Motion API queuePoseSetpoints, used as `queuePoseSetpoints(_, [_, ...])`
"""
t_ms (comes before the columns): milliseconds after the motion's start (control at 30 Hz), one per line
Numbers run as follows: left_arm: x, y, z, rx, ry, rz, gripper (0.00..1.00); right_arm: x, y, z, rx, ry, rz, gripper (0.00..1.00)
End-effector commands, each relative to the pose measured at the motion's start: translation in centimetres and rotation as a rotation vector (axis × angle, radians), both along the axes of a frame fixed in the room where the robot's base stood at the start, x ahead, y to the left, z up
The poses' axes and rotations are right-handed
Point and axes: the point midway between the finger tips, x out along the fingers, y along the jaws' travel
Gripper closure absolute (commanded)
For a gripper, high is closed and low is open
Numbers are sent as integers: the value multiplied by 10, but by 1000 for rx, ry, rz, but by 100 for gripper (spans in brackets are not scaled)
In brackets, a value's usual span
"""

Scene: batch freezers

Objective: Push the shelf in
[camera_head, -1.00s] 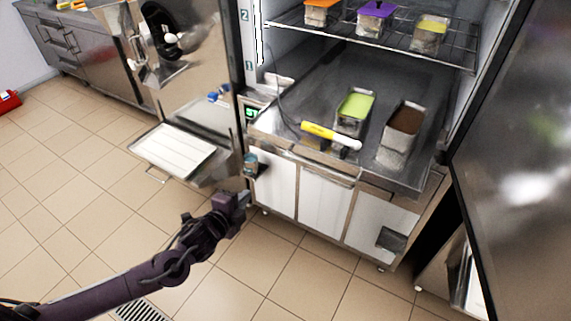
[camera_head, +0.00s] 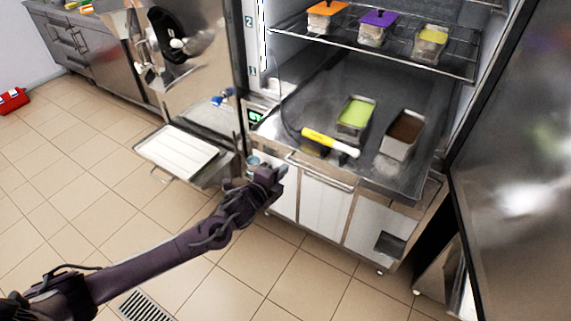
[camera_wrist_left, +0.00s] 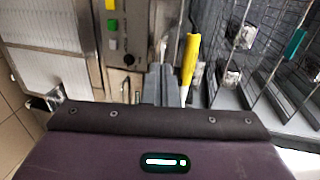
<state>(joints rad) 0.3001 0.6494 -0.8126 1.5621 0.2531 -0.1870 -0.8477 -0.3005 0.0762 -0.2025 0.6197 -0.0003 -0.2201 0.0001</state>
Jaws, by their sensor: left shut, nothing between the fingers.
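In the head view, a steel shelf (camera_head: 290,148) sits low in the open freezer cabinet, its front edge over the white-panelled base. A box with a light green top (camera_head: 355,113), a brown-filled metal tub (camera_head: 404,132) and a yellow-handled tool (camera_head: 325,141) lie on it. Above is a wire shelf (camera_head: 400,55) bearing several lidded boxes. My left gripper (camera_head: 277,175) is shut and empty, in front of the base's left part and below the shelf's front edge. Its fingers (camera_wrist_left: 165,85) also show in the left wrist view, beside the yellow handle (camera_wrist_left: 190,58). My right gripper is out of view.
The open freezer door (camera_head: 515,190) stands at the right. A machine (camera_head: 195,70) with a white tray (camera_head: 177,151) stands at the left. A small cup (camera_head: 253,161) is close to my gripper.

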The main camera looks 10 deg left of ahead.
Motion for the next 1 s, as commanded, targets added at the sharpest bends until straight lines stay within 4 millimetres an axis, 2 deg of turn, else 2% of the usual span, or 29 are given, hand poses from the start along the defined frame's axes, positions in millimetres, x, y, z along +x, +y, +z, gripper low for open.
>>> queuePoseSetpoints(100, [12,-4,0,-1,-2,1,100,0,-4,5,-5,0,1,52])
queuePoseSetpoints(233, [18,-6,-3,-1,-1,0,100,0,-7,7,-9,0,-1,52])
queuePoseSetpoints(667, [20,-6,-4,-1,-1,0,100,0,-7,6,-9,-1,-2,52])
queuePoseSetpoints(867, [29,-9,-6,-3,-2,0,100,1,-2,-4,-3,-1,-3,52])
queuePoseSetpoints(1000, [47,-15,-8,-3,-5,1,100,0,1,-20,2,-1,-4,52])
